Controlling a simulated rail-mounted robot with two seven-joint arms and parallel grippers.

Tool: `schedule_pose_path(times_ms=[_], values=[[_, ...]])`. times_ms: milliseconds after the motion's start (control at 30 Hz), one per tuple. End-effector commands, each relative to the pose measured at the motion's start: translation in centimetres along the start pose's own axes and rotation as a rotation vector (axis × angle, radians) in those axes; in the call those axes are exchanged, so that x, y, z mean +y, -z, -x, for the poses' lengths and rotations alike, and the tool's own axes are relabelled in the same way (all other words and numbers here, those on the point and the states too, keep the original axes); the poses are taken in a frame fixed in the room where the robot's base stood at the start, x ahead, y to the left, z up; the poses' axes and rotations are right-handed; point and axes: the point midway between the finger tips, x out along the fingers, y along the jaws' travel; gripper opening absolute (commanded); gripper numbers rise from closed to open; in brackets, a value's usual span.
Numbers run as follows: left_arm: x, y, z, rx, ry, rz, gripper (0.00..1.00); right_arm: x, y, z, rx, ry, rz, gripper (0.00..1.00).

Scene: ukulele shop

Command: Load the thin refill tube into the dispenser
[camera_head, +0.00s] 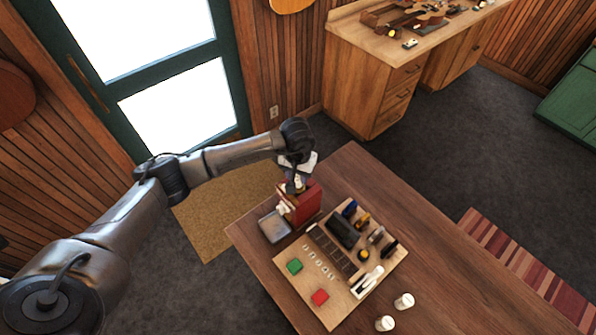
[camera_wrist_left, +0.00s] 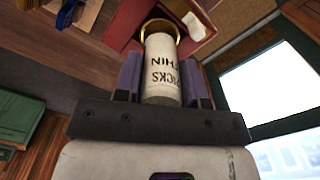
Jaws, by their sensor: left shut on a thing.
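The thin refill tube (camera_wrist_left: 161,72) is a white cylinder marked "PICKS THIN" in the left wrist view. My left gripper (camera_head: 296,184) is shut on it, with a purple-grey finger on each side. The dispenser (camera_head: 306,205) is a red box near the table's far left corner, directly below my gripper. In the left wrist view the tube's far end is at a brass ring (camera_wrist_left: 160,24) on the red dispenser. I cannot tell how far the end is inside the ring. The gripper mostly hides the tube in the head view. My right gripper is not in view.
A grey tray (camera_head: 274,227) sits left of the dispenser. A wooden board (camera_head: 337,311) in front carries several tools, a green pad (camera_head: 294,266) and a red pad (camera_head: 319,297). Two white cylinders (camera_head: 404,301) (camera_head: 385,323) stand beside it. The table's right part (camera_head: 480,285) is clear.

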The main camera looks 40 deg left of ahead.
Motion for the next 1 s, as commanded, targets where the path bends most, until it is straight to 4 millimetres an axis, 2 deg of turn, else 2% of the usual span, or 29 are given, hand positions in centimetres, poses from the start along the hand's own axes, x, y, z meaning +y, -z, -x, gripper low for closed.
schedule_pose_path(times_ms=[100, 367, 1000], values=[[0.1, 0.0, -1.4, 0.0, -0.001, 0.0, 0.14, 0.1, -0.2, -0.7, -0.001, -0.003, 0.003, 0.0], [0.1, 0.0, -3.1, 0.001, -0.001, 0.0, 0.14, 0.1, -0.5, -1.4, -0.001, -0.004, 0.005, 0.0], [0.1, 0.0, -3.2, 0.001, -0.001, -0.001, 0.14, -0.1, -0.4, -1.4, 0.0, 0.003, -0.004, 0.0]])
